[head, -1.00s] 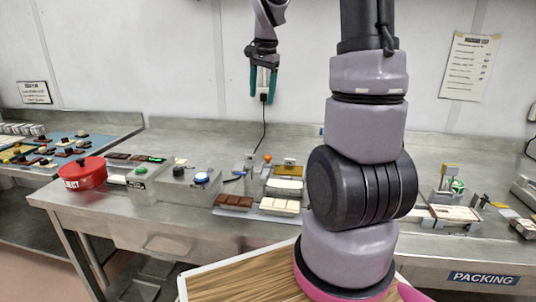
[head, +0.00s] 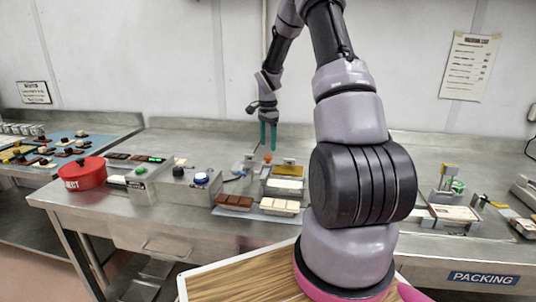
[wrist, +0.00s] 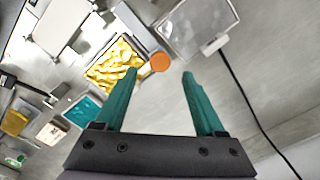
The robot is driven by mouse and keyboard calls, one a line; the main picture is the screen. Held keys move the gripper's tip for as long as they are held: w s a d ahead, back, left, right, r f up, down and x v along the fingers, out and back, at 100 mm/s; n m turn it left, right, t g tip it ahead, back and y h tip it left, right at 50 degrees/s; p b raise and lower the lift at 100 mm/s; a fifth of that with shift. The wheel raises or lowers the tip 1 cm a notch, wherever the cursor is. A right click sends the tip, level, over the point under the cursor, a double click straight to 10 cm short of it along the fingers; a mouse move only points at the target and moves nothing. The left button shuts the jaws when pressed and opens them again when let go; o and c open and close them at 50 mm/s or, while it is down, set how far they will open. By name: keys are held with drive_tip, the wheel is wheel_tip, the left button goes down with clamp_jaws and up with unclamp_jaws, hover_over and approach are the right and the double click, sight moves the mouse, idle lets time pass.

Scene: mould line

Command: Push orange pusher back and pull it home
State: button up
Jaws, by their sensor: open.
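The orange pusher knob (head: 267,157) stands on the small press station on the steel bench. In the wrist view the knob (wrist: 160,62) is a round orange disc just beyond and between my fingertips. My gripper (head: 268,136) has teal fingers pointing down above the knob, and nothing is between them. In the wrist view my gripper (wrist: 160,74) shows its two fingers spread apart. A gold foil piece (wrist: 117,64) lies left of the knob. The pusher's lower shaft is hidden.
A clear box (wrist: 205,22) stands right of the knob in the wrist view, and a black cable (wrist: 240,90) runs past it. Chocolate bars (head: 235,201) lie at the bench front. A blue button box (head: 201,179) and a red pot (head: 82,174) stand left.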

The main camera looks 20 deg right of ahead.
sight(268, 156)
wheel_tip(268, 156, down, 5)
drive_tip(key=shift+f, duration=0.1)
idle(0.3)
clamp_jaws()
idle(1.3)
